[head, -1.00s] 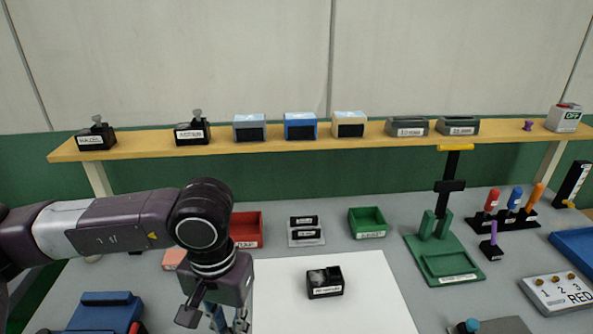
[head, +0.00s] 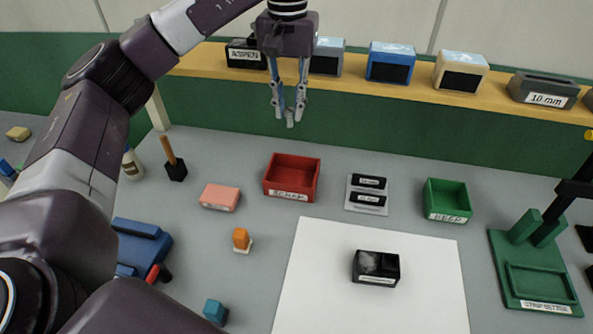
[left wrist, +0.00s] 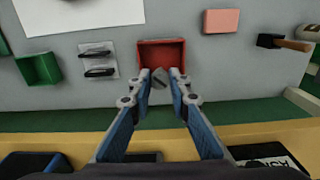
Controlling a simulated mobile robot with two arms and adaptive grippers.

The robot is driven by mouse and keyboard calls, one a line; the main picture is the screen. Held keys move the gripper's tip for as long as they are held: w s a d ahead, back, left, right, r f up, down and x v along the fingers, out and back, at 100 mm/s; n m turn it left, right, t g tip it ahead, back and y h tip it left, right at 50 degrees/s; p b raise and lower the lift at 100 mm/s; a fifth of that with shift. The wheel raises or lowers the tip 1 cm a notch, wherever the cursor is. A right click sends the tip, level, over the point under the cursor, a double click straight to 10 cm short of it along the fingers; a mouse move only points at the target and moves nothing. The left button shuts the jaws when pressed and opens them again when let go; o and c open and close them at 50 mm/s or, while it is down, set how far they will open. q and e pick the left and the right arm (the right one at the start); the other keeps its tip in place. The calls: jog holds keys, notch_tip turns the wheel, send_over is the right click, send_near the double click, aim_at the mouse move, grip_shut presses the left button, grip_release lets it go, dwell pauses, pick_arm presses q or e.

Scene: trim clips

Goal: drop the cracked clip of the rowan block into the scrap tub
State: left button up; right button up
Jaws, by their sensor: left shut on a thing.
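My left gripper (head: 289,112) is raised in front of the shelf, fingers pointing down. It is shut on a small grey clip (left wrist: 158,80), which shows between its fingertips in the left wrist view; whether it is cracked I cannot tell. The red scrap tub (head: 291,178) is on the table below the gripper; in the left wrist view the tub (left wrist: 161,51) lies just beyond the fingertips. A black block (head: 376,268), its label unreadable now, sits on the white sheet with a greyish patch on its left part. My right gripper is not in view.
A green tub (head: 447,200) and a grey holder (head: 367,194) with two black pieces stand right of the scrap tub. A pink block (head: 220,197) is to its left. The wooden shelf (head: 425,97) with boxes runs behind. A green stand (head: 538,275) is at right.

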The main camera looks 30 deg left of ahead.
pick_arm(q)
jog(key=shift+w+a+r, duration=0.1)
jog(key=shift+w+a, duration=0.05)
jog(key=shift+w, duration=0.15)
jog(key=shift+f, duration=0.35)
jog(key=f, duration=0.3)
jog(key=s+f, duration=0.1)
jog(key=f, duration=0.1)
jog(key=shift+f, duration=0.1)
jog(key=f+p, duration=0.1)
jog(key=f, duration=0.3)
jog(key=f+p, duration=0.1)
jog(key=f, duration=0.4)
jog(key=f+p, duration=0.1)
jog(key=f, duration=0.3)
jog(key=shift+w+f, duration=0.15)
jog(key=shift+w, duration=0.1)
jog(key=shift+f+b, duration=0.7)
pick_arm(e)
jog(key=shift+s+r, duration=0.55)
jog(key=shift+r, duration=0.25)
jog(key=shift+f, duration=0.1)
